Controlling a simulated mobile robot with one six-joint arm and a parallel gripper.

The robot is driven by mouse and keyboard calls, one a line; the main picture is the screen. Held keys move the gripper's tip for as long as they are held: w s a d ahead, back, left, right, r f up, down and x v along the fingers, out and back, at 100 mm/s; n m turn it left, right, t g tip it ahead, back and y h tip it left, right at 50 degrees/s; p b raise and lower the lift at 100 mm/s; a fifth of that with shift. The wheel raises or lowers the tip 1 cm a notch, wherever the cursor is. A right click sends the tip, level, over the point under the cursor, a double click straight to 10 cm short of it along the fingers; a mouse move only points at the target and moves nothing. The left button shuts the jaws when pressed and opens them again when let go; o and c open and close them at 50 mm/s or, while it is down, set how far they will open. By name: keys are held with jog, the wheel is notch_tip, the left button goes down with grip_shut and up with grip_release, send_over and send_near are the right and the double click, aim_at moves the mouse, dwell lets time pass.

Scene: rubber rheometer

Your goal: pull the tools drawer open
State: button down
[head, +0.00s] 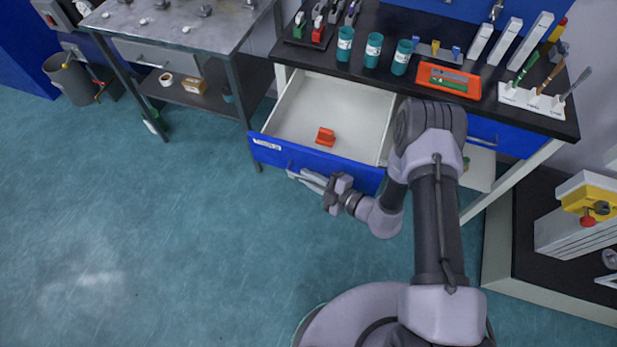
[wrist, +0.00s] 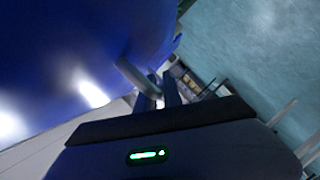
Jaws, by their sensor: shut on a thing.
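The tools drawer (head: 315,161) stands pulled out from under the dark-topped bench, with a blue front and a small white label at its left end. Its pale inside shows, with one orange-red object (head: 325,137) lying in it. My gripper (head: 303,175) is at the front face of the drawer, shut on the drawer handle (wrist: 136,78). In the wrist view the bar handle runs to the fingers (wrist: 158,92), close to the blue front. The fingers hide part of the handle in the head view.
A second blue drawer (head: 505,137) is to the right under the bench top (head: 455,58). Cups, an orange tray (head: 448,81) and a white tool rack (head: 538,101) stand on top. A metal table (head: 180,25) is at left. The floor (head: 190,235) in front is clear.

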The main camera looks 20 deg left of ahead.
jog(key=shift+w, duration=0.1)
jog(key=c, duration=1.5)
grip_release()
jog(key=shift+d, duration=0.1)
jog(key=p+v, duration=0.4)
jog(key=v, duration=1.3)
jog(key=shift+d+r, duration=0.15)
